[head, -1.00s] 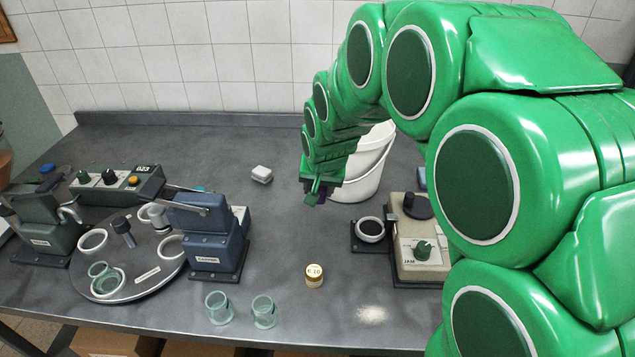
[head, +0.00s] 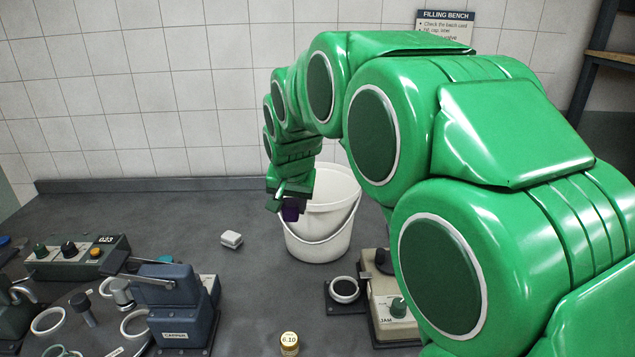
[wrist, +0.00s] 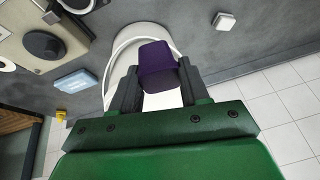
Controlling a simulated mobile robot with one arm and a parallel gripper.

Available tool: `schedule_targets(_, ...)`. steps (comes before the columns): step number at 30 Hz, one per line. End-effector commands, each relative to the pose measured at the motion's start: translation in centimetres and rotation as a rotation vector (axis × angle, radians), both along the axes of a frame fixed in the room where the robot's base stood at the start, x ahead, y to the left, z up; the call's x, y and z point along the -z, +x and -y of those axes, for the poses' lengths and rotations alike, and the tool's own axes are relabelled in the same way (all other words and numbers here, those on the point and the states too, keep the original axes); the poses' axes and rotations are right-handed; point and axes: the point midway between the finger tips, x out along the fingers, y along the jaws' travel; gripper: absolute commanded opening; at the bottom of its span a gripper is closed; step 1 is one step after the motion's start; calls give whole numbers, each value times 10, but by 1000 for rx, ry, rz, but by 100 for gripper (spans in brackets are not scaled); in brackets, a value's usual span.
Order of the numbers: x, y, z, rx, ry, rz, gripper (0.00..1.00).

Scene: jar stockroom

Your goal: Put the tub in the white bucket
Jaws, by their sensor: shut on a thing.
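A dark purple tub (wrist: 158,62) is between the two fingers of my gripper (wrist: 160,88), which is shut on it. In the head view the tub (head: 291,210) shows below my gripper (head: 285,196), in front of the white bucket's left rim. The white bucket (head: 322,240) stands upright on the bench, its handle hanging at the front. My gripper and arm hide part of its rim. In the wrist view the bucket (wrist: 128,40) lies behind the tub, which covers part of its opening. The exact height of the tub over the rim is unclear.
A small white box (head: 231,239) lies left of the bucket. A labelled jar (head: 289,341) stands at the front. A blue-grey capper (head: 177,305) is at left.

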Motion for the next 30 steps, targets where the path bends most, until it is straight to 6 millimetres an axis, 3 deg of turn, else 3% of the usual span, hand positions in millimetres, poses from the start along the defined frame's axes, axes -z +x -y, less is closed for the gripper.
schedule_targets(18, -10, 98, 36, 483, -1, 4, 10)
schedule_targets(30, -9, 144, 64, 816, -5, 1, 10)
